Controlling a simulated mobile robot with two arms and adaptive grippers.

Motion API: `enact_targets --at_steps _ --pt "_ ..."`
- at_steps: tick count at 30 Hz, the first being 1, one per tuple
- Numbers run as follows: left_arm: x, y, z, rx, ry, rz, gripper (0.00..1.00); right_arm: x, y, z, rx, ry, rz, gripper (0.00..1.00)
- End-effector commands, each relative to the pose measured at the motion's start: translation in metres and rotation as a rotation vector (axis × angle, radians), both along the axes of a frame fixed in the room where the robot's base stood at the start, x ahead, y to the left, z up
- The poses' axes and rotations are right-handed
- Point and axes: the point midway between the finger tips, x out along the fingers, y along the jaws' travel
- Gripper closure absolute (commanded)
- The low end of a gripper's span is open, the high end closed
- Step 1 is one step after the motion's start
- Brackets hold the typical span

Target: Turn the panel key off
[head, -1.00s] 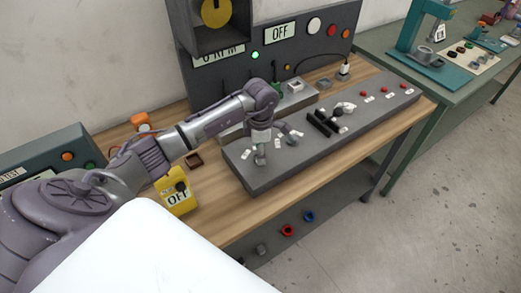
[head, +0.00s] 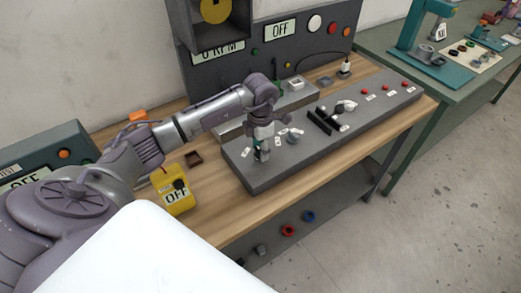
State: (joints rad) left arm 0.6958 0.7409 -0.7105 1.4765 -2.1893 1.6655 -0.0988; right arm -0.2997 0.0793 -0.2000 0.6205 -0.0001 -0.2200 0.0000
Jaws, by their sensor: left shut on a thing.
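A long grey control panel (head: 300,150) lies on the wooden bench, with knobs, a black lever slot and red buttons along it. My left gripper (head: 262,154) points down at its left end, among small white labels. It is shut on a small part there, which appears to be the panel key; the fingers hide most of it, so its turn angle cannot be read. The display (head: 280,30) on the dark upright board reads OFF. The green lamp (head: 255,51) below it looks dim. My right gripper is not in view.
A yellow box (head: 177,205) marked OFF stands on the bench left of the panel. A grey block (head: 230,132) lies behind the gripper. A green bench (head: 465,95) stands at right.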

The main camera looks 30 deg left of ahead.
Motion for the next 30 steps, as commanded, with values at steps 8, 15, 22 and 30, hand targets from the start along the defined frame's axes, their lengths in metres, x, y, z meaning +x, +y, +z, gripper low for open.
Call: enact_targets --at_steps 8,15,22,30 --pt "0.001 0.001 0.000 0.000 -0.003 0.262 0.87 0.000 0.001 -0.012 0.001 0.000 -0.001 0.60" --pt "0.001 0.002 0.000 0.001 -0.004 0.457 0.87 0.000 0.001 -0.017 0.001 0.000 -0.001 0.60" --pt "0.001 0.002 0.001 0.001 -0.003 0.590 0.87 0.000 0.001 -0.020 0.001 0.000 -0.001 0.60" --pt "0.001 0.002 0.001 0.002 -0.003 0.665 0.87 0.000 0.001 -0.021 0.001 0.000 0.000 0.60"
